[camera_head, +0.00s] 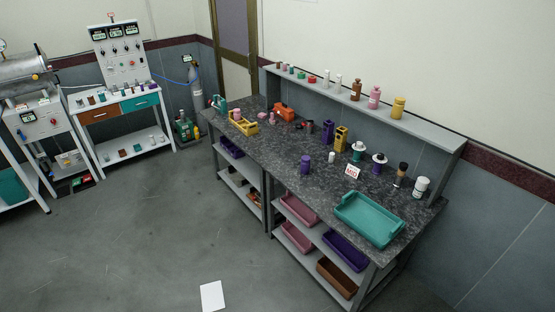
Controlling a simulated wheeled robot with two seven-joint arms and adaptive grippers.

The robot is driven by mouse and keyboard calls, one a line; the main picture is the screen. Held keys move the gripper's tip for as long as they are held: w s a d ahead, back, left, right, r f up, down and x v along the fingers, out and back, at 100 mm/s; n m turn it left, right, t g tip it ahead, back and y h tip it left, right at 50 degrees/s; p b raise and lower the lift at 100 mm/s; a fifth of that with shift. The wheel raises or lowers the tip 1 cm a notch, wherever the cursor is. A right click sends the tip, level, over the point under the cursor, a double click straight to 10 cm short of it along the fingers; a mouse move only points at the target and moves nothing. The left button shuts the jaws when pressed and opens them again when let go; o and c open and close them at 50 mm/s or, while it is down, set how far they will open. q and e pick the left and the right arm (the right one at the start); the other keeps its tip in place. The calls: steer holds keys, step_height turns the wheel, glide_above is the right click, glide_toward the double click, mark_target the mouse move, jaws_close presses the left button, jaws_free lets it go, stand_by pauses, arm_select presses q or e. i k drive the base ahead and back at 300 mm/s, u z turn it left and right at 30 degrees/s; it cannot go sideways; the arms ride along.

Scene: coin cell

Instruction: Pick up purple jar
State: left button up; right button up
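A purple jar (305,165) stands upright near the front edge of the speckled dark worktop (285,160), left of a small white bottle. A taller purple object (328,131) stands farther back beside a yellow one; I cannot tell whether it is also a jar. Neither of my grippers shows in the head view.
A yellow object (341,139) and several bottles stand behind. A shelf (420,123) runs along the back. The floor (150,220) in front is mostly clear.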

mark_target(304, 168)
steer(key=u, duration=0.8)
steer(key=i, duration=2.35)
steer(key=z, duration=1.05)
steer(key=i, duration=0.7)
steer(key=z, duration=0.55)
